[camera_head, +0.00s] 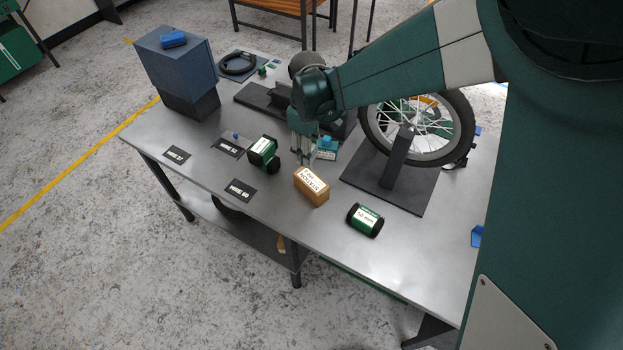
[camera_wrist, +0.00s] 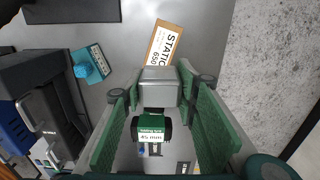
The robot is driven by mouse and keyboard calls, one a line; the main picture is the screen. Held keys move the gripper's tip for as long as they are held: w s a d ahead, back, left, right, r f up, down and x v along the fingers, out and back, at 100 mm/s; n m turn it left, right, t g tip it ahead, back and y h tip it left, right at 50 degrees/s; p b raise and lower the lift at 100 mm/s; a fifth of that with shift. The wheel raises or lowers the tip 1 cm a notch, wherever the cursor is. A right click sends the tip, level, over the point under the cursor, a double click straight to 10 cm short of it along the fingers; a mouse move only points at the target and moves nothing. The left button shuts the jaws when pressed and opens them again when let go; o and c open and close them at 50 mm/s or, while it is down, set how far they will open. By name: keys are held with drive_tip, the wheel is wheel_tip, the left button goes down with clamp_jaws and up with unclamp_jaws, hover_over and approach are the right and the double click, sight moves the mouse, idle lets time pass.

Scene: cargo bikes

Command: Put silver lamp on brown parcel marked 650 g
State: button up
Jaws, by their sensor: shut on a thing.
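My gripper (camera_head: 304,150) hangs above the bench just behind the brown parcel. In the wrist view its green-padded fingers (camera_wrist: 160,92) are shut on the silver lamp (camera_wrist: 158,82), a small grey block-like body. In the head view the lamp is mostly hidden by the fingers. The brown parcel (camera_head: 311,188) lies on the bench with a white label facing up. It also shows in the wrist view (camera_wrist: 154,49), where the label reads "STATIC" and "650", partly hidden by the lamp. The lamp appears apart from the parcel, but its height is hard to tell.
A light-blue box (camera_head: 326,149) is close behind my gripper. A wheel on a stand (camera_head: 400,165) is at the right. Dark label plates lie at the left. The front bench edge is clear.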

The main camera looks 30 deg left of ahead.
drive_tip(key=shift+d, duration=0.65)
hover_over(311, 180)
drive_tip(key=shift+f, duration=2.9)
drive_tip(key=shift+f+p, duration=0.3)
drive_tip(key=shift+f, duration=1.75)
drive_tip(key=shift+f, duration=0.2)
drive_tip(key=o, duration=0.9)
